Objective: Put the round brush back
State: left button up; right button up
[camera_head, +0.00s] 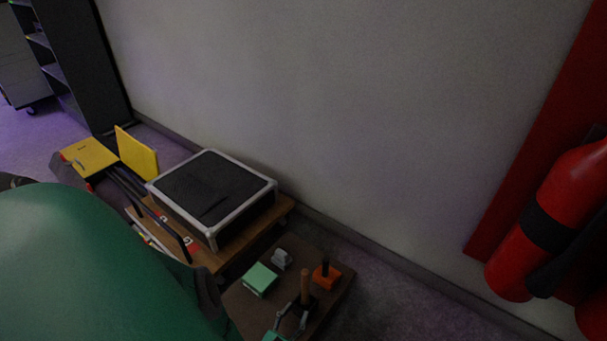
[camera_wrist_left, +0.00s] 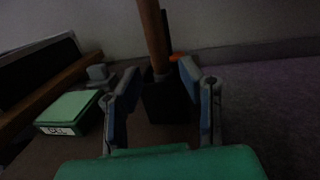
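A brown wooden handle (camera_head: 305,284), which I take to be the round brush's, stands in a small black holder (camera_head: 306,304) on the low brown board. The wrist view shows the handle (camera_wrist_left: 153,38) slightly tilted, its lower end at the black holder (camera_wrist_left: 165,98); any bristles are hidden. My left gripper (camera_head: 290,318) is at the holder. In the wrist view its two fingers (camera_wrist_left: 161,76) are apart, one on each side of the handle, with gaps showing beside it. My right gripper is not in view.
A green box (camera_head: 260,280) with a label, a grey piece (camera_head: 281,259) and an orange block (camera_head: 325,277) with a dark peg share the brown board (camera_head: 342,281). A black case (camera_head: 206,190) stands behind. A wall lies beyond; red extinguishers (camera_head: 560,220) are at right.

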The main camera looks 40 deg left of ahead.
pick_arm(q)
jog(key=v, duration=0.6)
jog(key=shift+s+p, duration=0.2)
jog(key=shift+p, duration=0.1)
